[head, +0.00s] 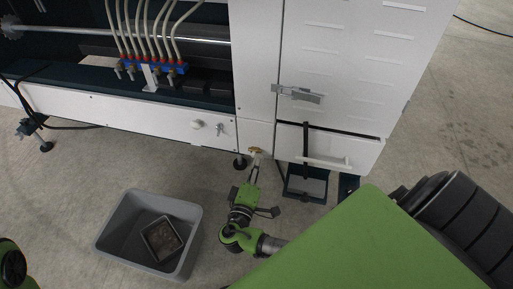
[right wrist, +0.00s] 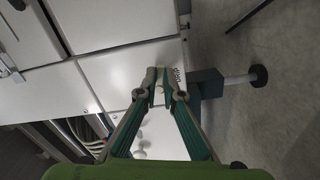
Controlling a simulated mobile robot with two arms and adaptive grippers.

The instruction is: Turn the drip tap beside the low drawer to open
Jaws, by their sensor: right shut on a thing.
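The drip tap (head: 255,150) is a small brass-coloured fitting low on the white machine front, left of the low drawer (head: 345,151). My right gripper (head: 254,164) reaches up to it from below and is shut on it. In the right wrist view the fingertips of my right gripper (right wrist: 163,88) are close together against the white panel. The tap is mostly hidden between the fingers there, and I cannot tell how far its handle is turned. My left gripper is out of the picture; only a green and black part of my left arm shows at the lower left edge.
A grey bin (head: 112,222) with a smaller dark tray (head: 162,238) inside stands on the floor left of my right arm. The floor between bin and machine is clear.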

